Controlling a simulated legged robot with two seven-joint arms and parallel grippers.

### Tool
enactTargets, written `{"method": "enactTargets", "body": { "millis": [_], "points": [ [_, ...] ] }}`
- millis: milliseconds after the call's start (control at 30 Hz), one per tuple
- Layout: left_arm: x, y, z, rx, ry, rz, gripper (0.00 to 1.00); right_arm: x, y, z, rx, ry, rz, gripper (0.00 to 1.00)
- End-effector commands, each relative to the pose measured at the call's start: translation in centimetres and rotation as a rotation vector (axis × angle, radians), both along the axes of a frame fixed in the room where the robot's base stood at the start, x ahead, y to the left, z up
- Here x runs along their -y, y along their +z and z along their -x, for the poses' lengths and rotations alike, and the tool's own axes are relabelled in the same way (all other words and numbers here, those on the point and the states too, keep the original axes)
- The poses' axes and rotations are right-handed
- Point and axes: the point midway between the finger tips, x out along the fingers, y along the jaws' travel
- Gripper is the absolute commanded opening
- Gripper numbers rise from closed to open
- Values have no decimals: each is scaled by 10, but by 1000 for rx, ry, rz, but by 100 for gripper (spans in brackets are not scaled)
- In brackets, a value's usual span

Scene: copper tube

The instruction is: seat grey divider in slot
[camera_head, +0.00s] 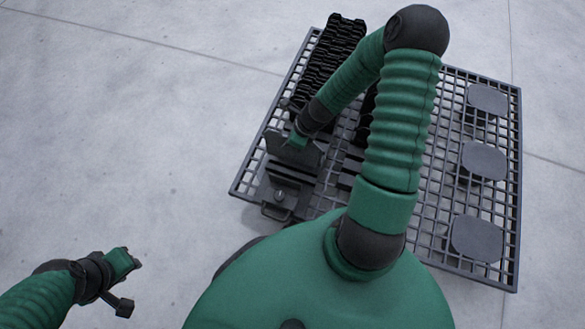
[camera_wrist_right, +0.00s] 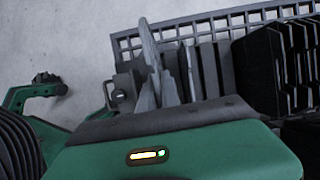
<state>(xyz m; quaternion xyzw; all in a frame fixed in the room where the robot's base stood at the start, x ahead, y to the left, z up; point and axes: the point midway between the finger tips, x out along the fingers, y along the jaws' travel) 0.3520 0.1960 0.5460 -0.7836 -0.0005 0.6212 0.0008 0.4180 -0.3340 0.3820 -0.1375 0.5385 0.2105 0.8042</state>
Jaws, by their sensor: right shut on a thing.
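My right gripper (camera_head: 297,143) is shut on the grey divider (camera_head: 308,157), a dark grey plate, above the near left corner of the grid table. In the right wrist view the divider (camera_wrist_right: 149,45) stands up edge-on and slightly tilted, beside a row of upright grey plates (camera_wrist_right: 206,70). A dark grey block fixture (camera_head: 279,192) with a round knob and a handle lies just below the divider in the head view. The slot itself is hidden, and I cannot tell whether the divider touches the fixture. My left gripper (camera_head: 128,264) hangs over bare floor at lower left; its jaw opening is unclear.
The black grid table (camera_head: 455,95) carries a black ribbed stack (camera_head: 325,65) at the back left, which also shows in the right wrist view (camera_wrist_right: 272,70). Several round grey pads (camera_head: 484,161) line its right side. My right arm hides its middle. The floor at left is clear.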

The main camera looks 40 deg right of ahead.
Motion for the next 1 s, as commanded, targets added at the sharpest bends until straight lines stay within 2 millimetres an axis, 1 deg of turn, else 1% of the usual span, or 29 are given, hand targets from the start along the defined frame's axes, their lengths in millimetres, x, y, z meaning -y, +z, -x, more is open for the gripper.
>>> {"method": "enactTargets", "body": {
  "millis": [67,133,300,467,567,600,733,900,933,1000],
  "points": [
    [0,-5,0,0,0,0,29,2,-8,3,0,-31,-1,0],
    [0,-13,0,0,0,0,29,3,-20,4,1,-37,0,0],
    [0,-42,0,0,0,0,29,3,-62,3,1,-35,-1,0],
    [0,-58,0,0,0,0,29,3,-86,3,2,-33,2,0],
    [0,-72,0,0,0,0,29,3,-104,3,2,-32,1,0],
    [0,-73,0,0,0,0,29,3,-106,3,2,-32,1,0],
    [0,-69,0,0,0,0,29,3,-103,3,2,-31,3,0],
    [0,-70,0,0,0,0,29,3,-106,3,2,-30,2,0],
    [0,-70,0,0,0,0,29,3,-105,3,2,-30,2,10],
    [0,-69,0,0,0,0,29,3,-105,3,2,-31,3,19]
  ]
}}
